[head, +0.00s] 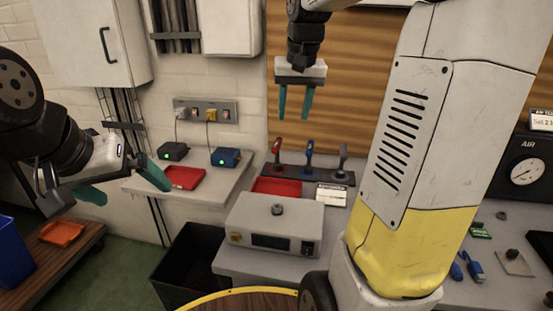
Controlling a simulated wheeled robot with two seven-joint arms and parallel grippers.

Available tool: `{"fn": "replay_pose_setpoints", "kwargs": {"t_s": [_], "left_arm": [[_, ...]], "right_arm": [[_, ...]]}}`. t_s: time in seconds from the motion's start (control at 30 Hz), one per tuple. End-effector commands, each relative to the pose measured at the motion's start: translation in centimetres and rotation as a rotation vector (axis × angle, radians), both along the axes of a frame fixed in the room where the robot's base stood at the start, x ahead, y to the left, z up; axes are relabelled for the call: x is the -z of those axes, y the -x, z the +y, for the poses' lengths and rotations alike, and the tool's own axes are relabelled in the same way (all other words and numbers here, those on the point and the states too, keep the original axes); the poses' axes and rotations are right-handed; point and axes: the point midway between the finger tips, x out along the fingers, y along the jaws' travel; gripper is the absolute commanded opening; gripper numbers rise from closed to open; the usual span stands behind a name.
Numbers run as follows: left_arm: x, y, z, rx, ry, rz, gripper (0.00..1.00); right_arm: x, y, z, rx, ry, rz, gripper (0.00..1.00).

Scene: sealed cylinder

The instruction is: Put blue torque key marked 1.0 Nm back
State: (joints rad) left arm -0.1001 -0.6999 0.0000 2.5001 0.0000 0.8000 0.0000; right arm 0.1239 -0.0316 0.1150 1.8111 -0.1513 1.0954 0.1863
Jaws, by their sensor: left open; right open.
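A dark rack (336,177) stands on the grey bench against the wall and holds three upright keys. The blue key (309,151) is in the middle, with a red key (277,160) to its left and a grey key (341,162) to its right. The 1.0 Nm marking is too small to read. My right gripper (294,117) hangs fingers down in front of the wooden panel, above the rack in the picture. It is open and empty, apart from the keys. My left gripper (123,190) is at the left, open and empty, far from the rack.
A grey device with a knob (275,226) stands in front of the rack. Red trays (277,187) (184,178) lie nearby. A black bin (188,268) is below. Blue items (474,266) lie on the right bench.

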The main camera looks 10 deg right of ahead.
Motion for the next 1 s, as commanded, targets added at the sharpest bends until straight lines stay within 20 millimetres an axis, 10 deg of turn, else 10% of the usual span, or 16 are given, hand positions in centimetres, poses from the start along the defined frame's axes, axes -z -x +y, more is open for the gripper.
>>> {"fn": "replay_pose_setpoints", "kwargs": {"t_s": [0.43, 1.0], "left_arm": [[0.0, 0.0, 0.0, 0.0, 0.0, 0.0, 1.0], [0.0, 0.0, 0.0, 0.0, 0.0, 0.0, 1.0]], "right_arm": [[2.5, 16.6, 6.0, -0.193, -0.071, -0.254, 0.43], [4.2, 19.1, 6.8, -0.225, -0.093, -0.298, 0.43]]}}
